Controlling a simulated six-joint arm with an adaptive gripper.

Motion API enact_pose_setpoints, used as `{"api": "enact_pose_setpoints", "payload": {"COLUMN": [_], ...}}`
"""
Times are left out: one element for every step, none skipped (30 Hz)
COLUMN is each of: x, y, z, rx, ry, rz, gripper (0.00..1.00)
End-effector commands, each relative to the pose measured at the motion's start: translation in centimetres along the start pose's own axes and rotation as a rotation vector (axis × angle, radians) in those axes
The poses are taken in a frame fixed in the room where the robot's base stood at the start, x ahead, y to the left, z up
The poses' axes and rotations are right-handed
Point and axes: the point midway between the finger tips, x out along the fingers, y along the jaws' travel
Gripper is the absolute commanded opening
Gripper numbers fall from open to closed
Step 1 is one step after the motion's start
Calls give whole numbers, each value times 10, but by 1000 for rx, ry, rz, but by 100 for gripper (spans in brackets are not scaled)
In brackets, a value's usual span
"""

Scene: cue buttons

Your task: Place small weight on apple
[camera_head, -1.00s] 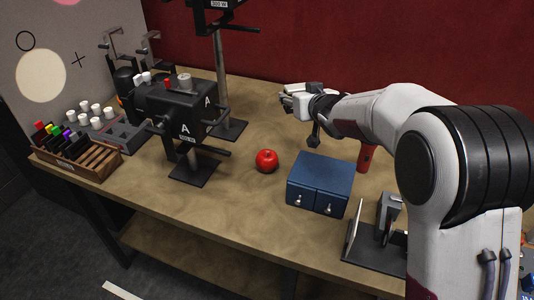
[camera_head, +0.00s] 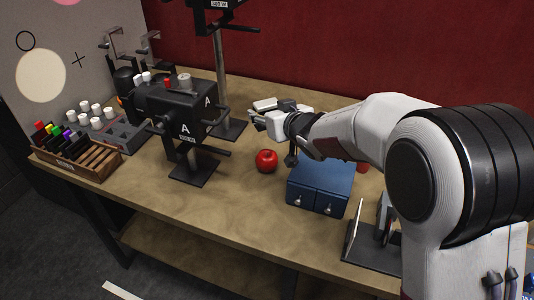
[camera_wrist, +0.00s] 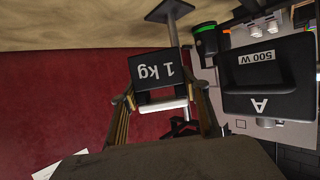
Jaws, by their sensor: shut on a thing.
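A red apple (camera_head: 266,160) sits on the wooden table, just left of the blue two-drawer box. My gripper (camera_head: 262,115) is above the table, behind the apple and higher than it. In the wrist view my gripper (camera_wrist: 165,103) is shut on a dark block-shaped weight (camera_wrist: 156,73) labelled "1 kg", which appears upside down there. The weight is not clearly visible in the head view. The apple is out of the wrist view.
The blue drawer box (camera_head: 320,184) stands right of the apple under my arm. A black lamp marked A (camera_head: 178,112) stands to the left, with a tall stand (camera_head: 223,85) behind it. A wooden marker rack (camera_head: 75,155) is at far left. The table front near the apple is clear.

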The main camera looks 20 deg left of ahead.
Motion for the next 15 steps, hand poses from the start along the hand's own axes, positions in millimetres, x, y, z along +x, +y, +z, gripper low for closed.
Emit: {"api": "enact_pose_setpoints", "payload": {"x": [-1, -1, 0, 0, 0, 0, 1, 1, 2, 3, 4, 6, 7, 8, 10], "y": [0, 0, 0, 0, 0, 0, 0, 0, 0, 0, 0, 0, 0, 0, 0], "z": [-4, -4, -4, -4, -3, -2, -1, 0, 3, 5, 7, 11, 14, 18, 23], "rx": [-1, -1, 0, 0, 0, 0, -1, 0, 1, 2, 1, 0, 2, 1, 1], "ry": [8, 8, 8, 8, 8, 7, 7, 6, 6, 5, 5, 6, 5, 4, 4], "rz": [-1, 0, 0, 0, -1, -1, -1, -1, -1, -1, -1, -1, -1, -1, 0], "gripper": [0, 0, 0, 0, 0, 0, 0, 0, 0, 0, 0, 0, 0, 0, 0]}}
